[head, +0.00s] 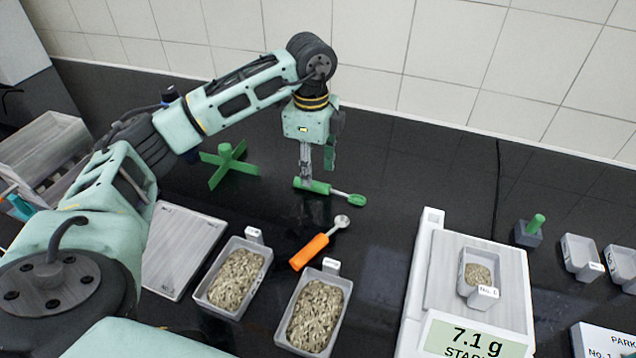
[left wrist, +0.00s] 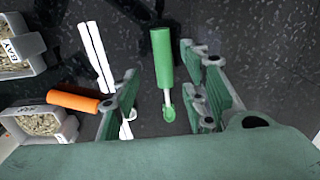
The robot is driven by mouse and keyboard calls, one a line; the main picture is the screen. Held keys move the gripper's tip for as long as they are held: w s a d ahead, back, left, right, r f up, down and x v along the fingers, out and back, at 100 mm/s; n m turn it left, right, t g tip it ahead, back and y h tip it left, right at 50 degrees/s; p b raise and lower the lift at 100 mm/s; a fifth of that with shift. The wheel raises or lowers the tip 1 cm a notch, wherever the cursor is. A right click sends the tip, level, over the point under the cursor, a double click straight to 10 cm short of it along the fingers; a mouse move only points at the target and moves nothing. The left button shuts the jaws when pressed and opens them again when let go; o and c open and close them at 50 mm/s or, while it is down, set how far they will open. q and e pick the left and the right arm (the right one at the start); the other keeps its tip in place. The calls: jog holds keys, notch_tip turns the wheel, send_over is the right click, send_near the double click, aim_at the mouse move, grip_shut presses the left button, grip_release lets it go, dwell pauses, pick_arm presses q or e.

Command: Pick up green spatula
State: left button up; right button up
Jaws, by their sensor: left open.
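The green spatula (head: 318,187) lies on the black bench behind the orange-handled spoon; its handle points left and its green spoon-like end points right. In the left wrist view the green spatula (left wrist: 163,62) lies between the spread fingers, green handle toward the top. My left gripper (head: 318,172) points down right above the handle, open and holding nothing. In the left wrist view its green-padded fingers (left wrist: 165,100) stand apart on either side of the spatula. Whether a fingertip touches the handle I cannot tell. My right gripper is not in view.
An orange-handled spoon (head: 310,251) lies just in front. Two trays of grain, a left one (head: 263,262) and a right one (head: 345,283), stand nearer. A scale (head: 520,262) reading 7.1 g is at right. A green cross-shaped piece (head: 226,166) is at left. Bench behind the spatula is clear.

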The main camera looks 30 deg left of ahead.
aim_at(330, 190)
pick_arm(q)
jog(key=f, duration=0.3)
jog(key=f+p, duration=0.1)
jog(key=shift+w+a+f, duration=0.15)
jog(key=shift+a+f, duration=0.2)
jog(key=shift+a, duration=0.05)
grip_shut()
